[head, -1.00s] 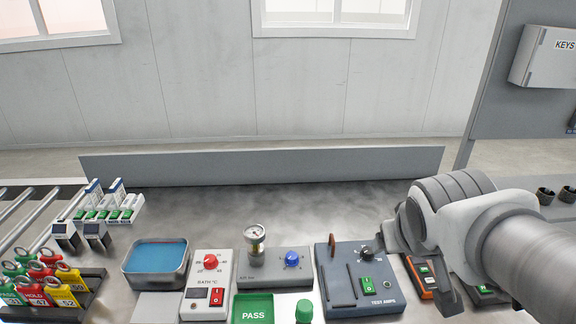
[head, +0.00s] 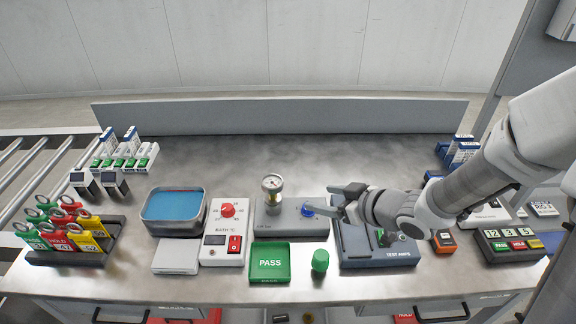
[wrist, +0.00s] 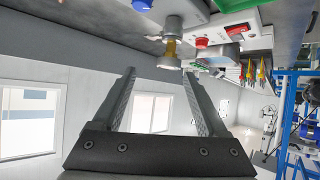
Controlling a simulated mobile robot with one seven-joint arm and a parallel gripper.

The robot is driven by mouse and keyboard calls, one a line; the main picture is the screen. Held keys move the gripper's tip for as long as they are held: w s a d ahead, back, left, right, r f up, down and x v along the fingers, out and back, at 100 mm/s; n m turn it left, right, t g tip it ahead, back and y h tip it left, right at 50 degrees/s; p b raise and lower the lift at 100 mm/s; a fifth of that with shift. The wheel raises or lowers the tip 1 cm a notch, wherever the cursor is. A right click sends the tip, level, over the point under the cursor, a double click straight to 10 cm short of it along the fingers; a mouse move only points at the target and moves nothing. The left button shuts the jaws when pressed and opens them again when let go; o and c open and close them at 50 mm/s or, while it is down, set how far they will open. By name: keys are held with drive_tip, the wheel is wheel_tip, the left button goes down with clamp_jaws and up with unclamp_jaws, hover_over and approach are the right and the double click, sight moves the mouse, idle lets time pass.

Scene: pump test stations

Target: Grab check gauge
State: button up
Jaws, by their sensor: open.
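The check gauge (head: 272,184) has a round white dial on a brass-coloured stem. It stands upright on a grey block (head: 268,228) with a blue knob (head: 307,211), in the middle of the bench. My gripper (head: 335,200) is open and empty, to the right of the gauge and near the blue knob, its fingers pointing left. In the wrist view the picture is upside down. There the gauge (wrist: 172,45) shows beyond and between the two spread fingertips (wrist: 160,72), apart from them.
Left of the gauge are a bath control box (head: 222,245) with a red knob and a blue water bath (head: 173,206). The test amps box (head: 385,250) lies under my arm. The bench behind is clear.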

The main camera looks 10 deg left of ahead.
drive_tip(key=a+y, duration=0.1)
drive_tip(key=a, duration=0.1)
drive_tip(key=b, duration=0.3)
approach(273, 196)
drive_tip(key=w+a+f, duration=0.1)
drive_tip(key=w+a, duration=0.2)
drive_tip(key=shift+g, duration=0.3)
drive_tip(key=shift+b+x, duration=0.55)
drive_tip(key=shift+x, duration=2.65)
drive_tip(key=shift+r, duration=0.15)
clamp_jaws()
